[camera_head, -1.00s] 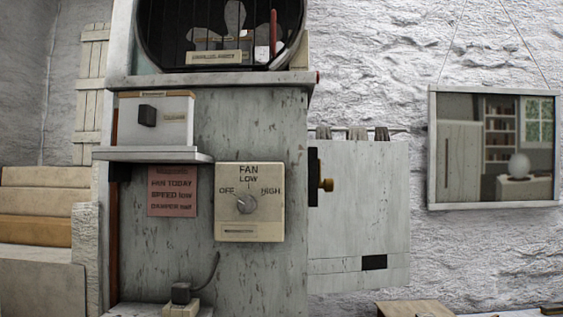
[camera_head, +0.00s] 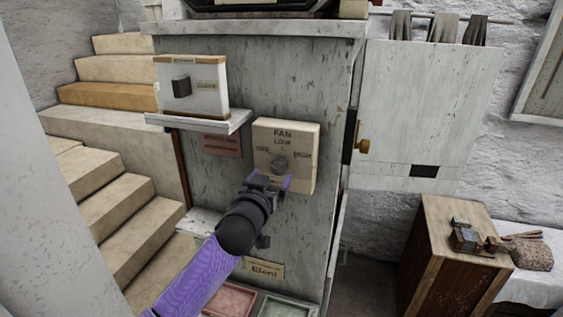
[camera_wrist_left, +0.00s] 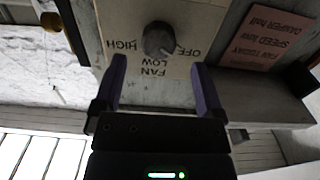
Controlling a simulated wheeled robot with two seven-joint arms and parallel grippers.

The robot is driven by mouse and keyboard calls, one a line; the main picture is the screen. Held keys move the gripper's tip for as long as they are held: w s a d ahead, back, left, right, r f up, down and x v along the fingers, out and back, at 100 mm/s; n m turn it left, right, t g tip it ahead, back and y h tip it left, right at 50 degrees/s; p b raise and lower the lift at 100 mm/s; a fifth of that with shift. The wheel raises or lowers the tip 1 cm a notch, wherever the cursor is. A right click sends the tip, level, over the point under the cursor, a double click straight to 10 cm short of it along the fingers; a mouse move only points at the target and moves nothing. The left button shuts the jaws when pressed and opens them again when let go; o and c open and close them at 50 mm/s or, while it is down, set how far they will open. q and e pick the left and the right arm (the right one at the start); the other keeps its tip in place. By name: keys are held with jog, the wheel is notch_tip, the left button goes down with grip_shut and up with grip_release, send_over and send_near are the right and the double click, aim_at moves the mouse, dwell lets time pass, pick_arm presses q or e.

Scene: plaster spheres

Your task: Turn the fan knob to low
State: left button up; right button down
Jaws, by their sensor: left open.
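The fan panel (camera_head: 302,180) is a cream plate on the grey cabinet, marked FAN, OFF, LOW and HIGH. Its round grey knob (camera_head: 278,164) sits at the centre, with its pointer seeming to face OFF. In the left wrist view the panel (camera_wrist_left: 125,22) appears upside down, with the knob (camera_wrist_left: 157,39) just beyond and between the fingertips. My left gripper (camera_head: 269,181), with purple fingers, is open in front of the panel's lower part. It also shows in the left wrist view (camera_wrist_left: 160,68), with nothing between its fingers. My right gripper is not in view.
A small shelf (camera_head: 205,122) with a switch box (camera_head: 192,88) juts out at the panel's upper left. A pink notice (camera_head: 221,145) hangs below it. A brass knob (camera_head: 362,146) sticks out at the right. A wooden cabinet (camera_head: 455,250) stands lower right; steps (camera_head: 110,200) rise at the left.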

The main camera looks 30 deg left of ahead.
aim_at(277, 169)
pick_arm(q)
jog(key=shift+x, duration=1.95)
jog(key=shift+d, duration=0.1)
jog(key=shift+c, duration=0.3)
grip_shut()
